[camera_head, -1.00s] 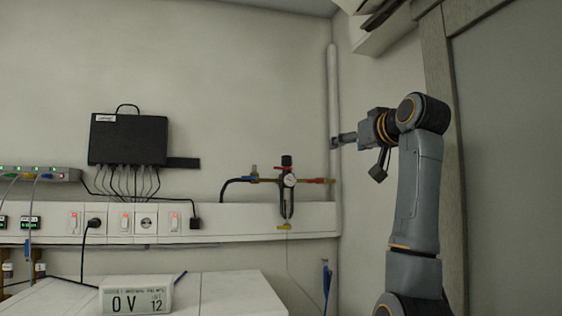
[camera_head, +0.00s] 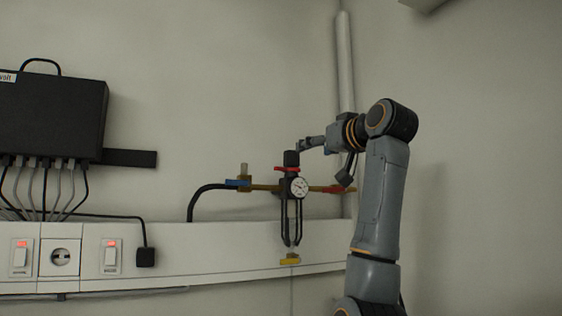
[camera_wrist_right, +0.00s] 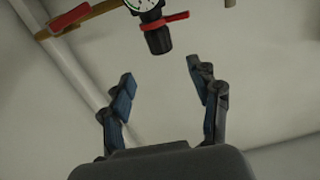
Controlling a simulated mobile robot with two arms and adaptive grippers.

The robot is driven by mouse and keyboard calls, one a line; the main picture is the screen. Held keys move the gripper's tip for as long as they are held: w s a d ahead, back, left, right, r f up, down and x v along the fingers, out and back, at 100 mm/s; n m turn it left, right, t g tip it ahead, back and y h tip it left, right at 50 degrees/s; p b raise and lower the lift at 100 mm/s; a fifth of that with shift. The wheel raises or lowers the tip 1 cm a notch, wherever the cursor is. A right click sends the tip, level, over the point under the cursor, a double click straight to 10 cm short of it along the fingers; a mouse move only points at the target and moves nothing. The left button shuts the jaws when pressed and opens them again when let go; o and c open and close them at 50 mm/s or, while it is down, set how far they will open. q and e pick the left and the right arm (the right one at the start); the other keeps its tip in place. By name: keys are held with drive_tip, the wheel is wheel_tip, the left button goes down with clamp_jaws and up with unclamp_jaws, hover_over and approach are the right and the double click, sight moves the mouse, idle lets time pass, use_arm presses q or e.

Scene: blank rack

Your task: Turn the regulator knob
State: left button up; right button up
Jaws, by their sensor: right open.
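The regulator is mounted on the wall, with a black knob (camera_head: 291,159) on top, a red ring below it and a round white gauge (camera_head: 299,187). My right gripper (camera_head: 301,146) reaches in from the right, its tip close to the right of the knob. In the right wrist view, the knob (camera_wrist_right: 158,39) lies beyond and between the two open fingers of my right gripper (camera_wrist_right: 160,88), with nothing between the fingertips. The red ring (camera_wrist_right: 163,21) crosses the knob there. My left gripper is not in view.
A brass pipe with a blue handle (camera_head: 237,183) and a red handle (camera_head: 333,189) runs through the regulator. A white wall duct (camera_head: 200,255) with switches lies below. A vertical pipe (camera_head: 345,65) stands behind my right gripper. A black box (camera_head: 50,115) hangs at left.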

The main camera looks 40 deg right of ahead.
sight(295, 154)
drive_tip(key=p+x, duration=0.4)
drive_tip(key=x, duration=0.2)
drive_tip(key=p+x, duration=0.4)
drive_tip(key=x, duration=0.2)
drive_tip(key=shift+w+d+r, duration=0.15)
drive_tip(key=shift+w+r, duration=0.05)
drive_tip(key=shift+w, duration=0.15)
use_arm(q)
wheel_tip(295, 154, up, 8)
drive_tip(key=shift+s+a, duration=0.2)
use_arm(e)
drive_tip(key=shift+w+f, duration=0.1)
drive_tip(key=shift+c, duration=1.2)
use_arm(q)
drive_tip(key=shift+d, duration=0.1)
use_arm(e)
drive_tip(key=c, duration=1)
